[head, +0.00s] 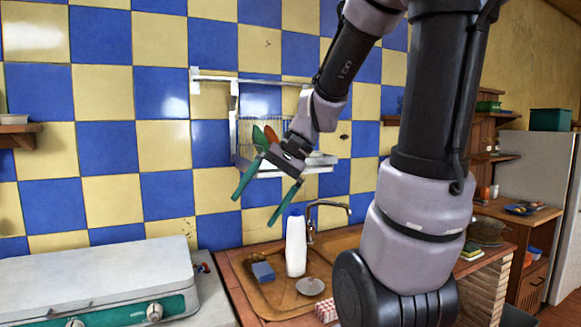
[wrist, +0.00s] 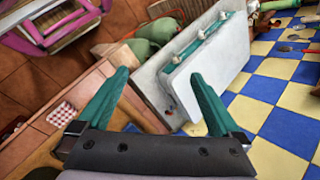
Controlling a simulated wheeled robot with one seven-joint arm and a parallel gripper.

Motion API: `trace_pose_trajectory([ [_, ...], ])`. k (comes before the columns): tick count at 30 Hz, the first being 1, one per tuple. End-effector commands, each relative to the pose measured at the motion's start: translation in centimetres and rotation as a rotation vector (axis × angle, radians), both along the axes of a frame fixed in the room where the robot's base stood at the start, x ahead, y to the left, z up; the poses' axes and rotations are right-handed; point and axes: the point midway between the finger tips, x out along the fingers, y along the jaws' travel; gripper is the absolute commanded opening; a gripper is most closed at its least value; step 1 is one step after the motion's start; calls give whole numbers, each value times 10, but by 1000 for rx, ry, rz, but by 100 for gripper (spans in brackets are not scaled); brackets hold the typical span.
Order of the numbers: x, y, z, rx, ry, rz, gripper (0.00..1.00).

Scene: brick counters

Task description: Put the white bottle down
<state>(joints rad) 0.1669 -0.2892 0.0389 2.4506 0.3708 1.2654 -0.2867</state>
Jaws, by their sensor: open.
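The white bottle (head: 296,246) with a blue top stands upright on the brown sink counter (head: 258,297), in front of the tap, in the head view. My gripper (head: 254,211) is open and empty. It is raised in the air, above and to the left of the bottle in the picture, and apart from it. In the wrist view my gripper (wrist: 160,73) shows its two teal fingers spread with nothing between them. I cannot make out the bottle in that view.
A blue sponge-like block (head: 263,271), a round metal piece (head: 310,286) and a red-and-white checked box (head: 326,310) lie near the bottle. The tap (head: 327,205) rises behind it. A white stove (head: 95,280) stands left. A dish rack (head: 262,150) hangs on the wall.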

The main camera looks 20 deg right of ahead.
Motion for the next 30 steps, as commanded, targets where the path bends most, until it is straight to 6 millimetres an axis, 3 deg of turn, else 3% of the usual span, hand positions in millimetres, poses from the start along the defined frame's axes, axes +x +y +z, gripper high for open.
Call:
trace_pose_trajectory([
  [6,-22,-35,39,-316,-332,37,100],
  [12,-29,-55,69,-451,-527,27,100],
  [26,-30,-59,75,-477,-566,23,100],
  [30,-20,-61,73,-492,-572,25,100],
])
